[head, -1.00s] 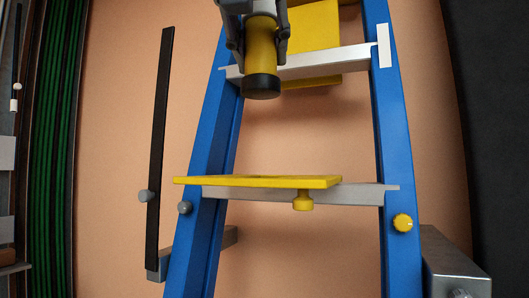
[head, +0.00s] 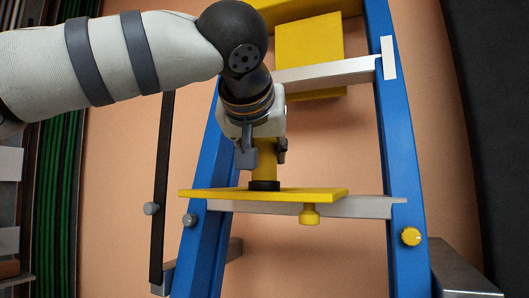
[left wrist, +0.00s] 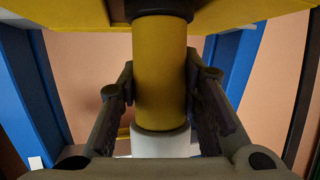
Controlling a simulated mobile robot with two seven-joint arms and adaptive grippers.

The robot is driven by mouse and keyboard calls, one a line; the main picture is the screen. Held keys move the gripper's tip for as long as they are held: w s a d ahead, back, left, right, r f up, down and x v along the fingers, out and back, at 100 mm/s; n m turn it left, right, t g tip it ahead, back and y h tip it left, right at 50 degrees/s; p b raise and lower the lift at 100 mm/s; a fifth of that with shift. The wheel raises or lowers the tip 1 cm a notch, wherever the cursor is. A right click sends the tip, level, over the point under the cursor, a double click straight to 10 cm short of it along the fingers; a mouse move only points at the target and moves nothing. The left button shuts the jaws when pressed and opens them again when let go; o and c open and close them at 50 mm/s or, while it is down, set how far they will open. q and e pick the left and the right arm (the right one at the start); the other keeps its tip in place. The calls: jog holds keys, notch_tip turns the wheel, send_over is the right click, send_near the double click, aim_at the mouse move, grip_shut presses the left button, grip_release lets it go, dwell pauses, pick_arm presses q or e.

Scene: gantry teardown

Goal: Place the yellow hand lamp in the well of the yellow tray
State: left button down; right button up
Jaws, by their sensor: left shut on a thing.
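The yellow hand lamp (head: 265,160) is upright, its black end down at the top of the yellow tray (head: 215,195). I cannot tell whether the end sits in the well, since the tray is seen nearly edge-on. My left gripper (head: 264,153) is shut around the lamp's yellow body from above. The left wrist view shows the lamp body (left wrist: 160,75) between the two fingers (left wrist: 162,95), with its black end against or close to the yellow tray (left wrist: 230,12). My right gripper is not in view.
The tray is on a grey crossbar (head: 365,207) between two blue uprights (head: 400,150). A higher crossbar (head: 330,72) and a yellow panel (head: 310,45) are behind. A black bar (head: 161,200) stands at the left.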

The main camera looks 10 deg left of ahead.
pick_arm(q)
jog(key=c, duration=1.2)
grip_release()
jog(key=shift+f, duration=0.1)
jog(key=shift+o, duration=0.2)
jog(key=shift+s+r, duration=0.15)
jog(key=shift+r, duration=0.05)
jog(key=v, duration=1.1)
jog(key=shift+s+r, duration=0.15)
jog(key=shift+s, duration=0.15)
